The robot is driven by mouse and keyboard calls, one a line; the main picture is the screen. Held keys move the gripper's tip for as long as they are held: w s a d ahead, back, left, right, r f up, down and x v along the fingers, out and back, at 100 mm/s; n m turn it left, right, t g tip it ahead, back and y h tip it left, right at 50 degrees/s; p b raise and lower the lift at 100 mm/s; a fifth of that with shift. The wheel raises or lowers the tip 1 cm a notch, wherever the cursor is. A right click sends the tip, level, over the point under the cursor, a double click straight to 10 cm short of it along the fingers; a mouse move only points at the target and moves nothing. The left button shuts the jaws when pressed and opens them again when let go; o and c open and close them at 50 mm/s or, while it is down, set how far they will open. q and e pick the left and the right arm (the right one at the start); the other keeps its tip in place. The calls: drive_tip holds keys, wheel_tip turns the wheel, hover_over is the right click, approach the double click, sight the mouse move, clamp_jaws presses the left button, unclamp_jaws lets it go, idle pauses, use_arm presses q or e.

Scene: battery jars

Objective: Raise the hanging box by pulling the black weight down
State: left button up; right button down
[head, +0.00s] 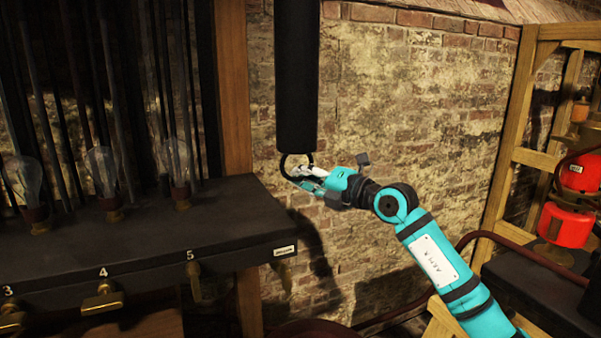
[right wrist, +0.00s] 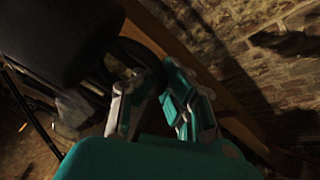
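The black weight (head: 297,75) is a long dark cylinder hanging upright in the head view, with a black ring (head: 283,162) at its lower end. Its dark end also fills the upper left of the right wrist view (right wrist: 65,40). My right gripper (head: 300,172) is at the ring, just under the weight. In the right wrist view its two fingers (right wrist: 152,85) stand apart with a gap between them, and a dark curved part shows by their tips. Whether they touch the ring is unclear. The hanging box and my left gripper are not in view.
A dark bench (head: 150,238) with glass bulbs and brass taps numbered 3 to 5 stands at the left, close to the weight. A brick wall (head: 420,110) is behind. A wooden frame (head: 505,170) with red jars (head: 565,226) stands at the right.

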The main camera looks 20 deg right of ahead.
drive_tip(key=shift+d+f, duration=0.15)
drive_tip(key=shift+f, duration=0.05)
drive_tip(key=c, duration=1.4)
unclamp_jaws()
drive_tip(key=shift+s+d+r, duration=0.1)
drive_tip(key=shift+s+d, duration=0.05)
drive_tip(key=shift+d, duration=0.15)
drive_tip(key=shift+o, duration=0.6)
drive_tip(key=shift+a, duration=0.15)
drive_tip(key=v, duration=1.2)
drive_tip(key=shift+r, duration=0.1)
